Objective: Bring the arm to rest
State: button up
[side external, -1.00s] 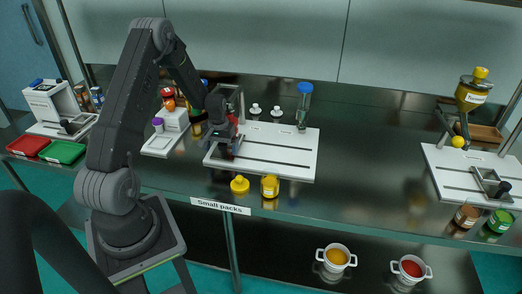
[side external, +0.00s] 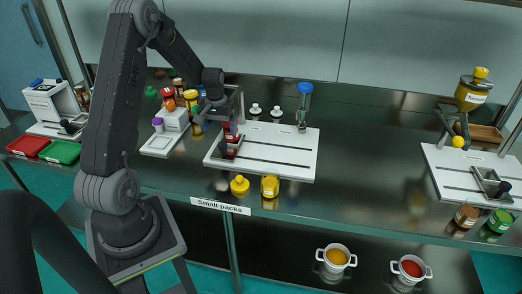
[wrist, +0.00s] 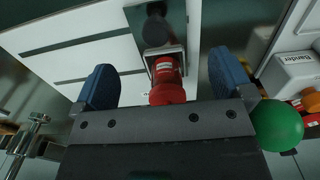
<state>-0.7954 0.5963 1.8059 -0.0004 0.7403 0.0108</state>
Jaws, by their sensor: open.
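My gripper (side external: 216,110) is open, just above the left part of the white sieve board (side external: 285,160). In the wrist view its two blue-padded fingers (wrist: 163,62) are spread apart with nothing held between them. A red jar (wrist: 166,80) with a label lies in line with the gap, seated at a dark-knobbed metal holder on the board. The red jar also shows in the side view (side external: 231,131), partly hidden by the gripper.
A blue-capped tube (side external: 304,105) stands at the board's back right. Yellow containers (side external: 239,186) sit at the front edge. A white stand (side external: 168,132) with several bottles is left of the board. A second station with a yellow funnel (side external: 471,95) is at right. The middle counter is clear.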

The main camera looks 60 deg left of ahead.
jog(key=shift+r, duration=0.2)
jog(key=shift+w+d+r, duration=0.1)
jog(key=shift+d+r, duration=0.1)
jog(key=shift+r, duration=0.05)
jog(key=d+r+m+t+y, duration=0.15)
jog(key=d+r+m, duration=0.25)
jog(key=d+r, duration=1.25)
jog(key=s+d+r+m+t, duration=0.2)
jog(key=s+d, duration=0.5)
jog(key=d, duration=0.1)
jog(key=s+d+r+m+t+h, duration=0.1)
jog(key=s+d+r+m+t, duration=0.1)
jog(key=s+d, duration=0.5)
jog(key=shift+d+m, duration=0.5)
